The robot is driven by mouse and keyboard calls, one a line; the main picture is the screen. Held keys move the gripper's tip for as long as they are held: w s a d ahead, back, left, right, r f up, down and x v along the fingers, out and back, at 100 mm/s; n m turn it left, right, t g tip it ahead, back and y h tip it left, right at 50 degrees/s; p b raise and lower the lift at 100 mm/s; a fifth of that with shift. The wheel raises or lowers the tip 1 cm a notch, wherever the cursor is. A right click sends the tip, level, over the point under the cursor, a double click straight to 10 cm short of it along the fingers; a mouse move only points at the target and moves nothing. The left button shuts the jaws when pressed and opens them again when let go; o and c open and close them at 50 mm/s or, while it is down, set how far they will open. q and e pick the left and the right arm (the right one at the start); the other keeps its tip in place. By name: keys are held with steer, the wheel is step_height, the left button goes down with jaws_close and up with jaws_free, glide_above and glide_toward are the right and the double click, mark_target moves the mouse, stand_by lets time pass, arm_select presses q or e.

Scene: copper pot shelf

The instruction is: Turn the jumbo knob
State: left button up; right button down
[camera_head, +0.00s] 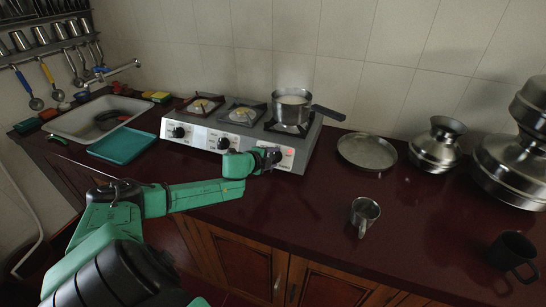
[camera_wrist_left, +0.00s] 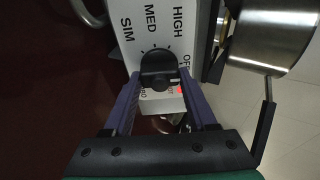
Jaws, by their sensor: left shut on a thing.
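The jumbo knob (camera_wrist_left: 158,66) is black and round, on the stove's white front panel. The wrist view shows it between the two blue-grey fingers of my left gripper (camera_wrist_left: 160,88), which is shut on it. A small pale mark shows on the knob's right side, and a red light glows just beside it. In the head view, my left gripper (camera_head: 274,157) is at the stove's rightmost knob and mostly covers it. The three-burner stove (camera_head: 222,140) has two other black knobs to the left. My right gripper is not in view.
A saucepan (camera_head: 291,106) sits on the right burner, its handle pointing right. A steel plate (camera_head: 367,151), steel pots (camera_head: 437,146) and a steel mug (camera_head: 364,214) stand right of the stove. A teal tray (camera_head: 122,146) lies left by the sink.

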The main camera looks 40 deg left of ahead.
arm_select(q)
steer(key=o, duration=1.4)
steer(key=shift+c, duration=0.2)
steer(key=shift+s+r, duration=0.2)
steer(key=shift+s, duration=0.55)
steer(key=p+v, duration=0.1)
steer(key=v, duration=0.3)
steer(key=shift+d+r, duration=0.15)
steer(key=shift+r, duration=0.1)
steer(key=p, duration=0.7)
glide_toward(273, 158)
steer(key=v, duration=0.4)
steer(key=shift+s+r, duration=0.1)
steer(key=shift+r, duration=0.1)
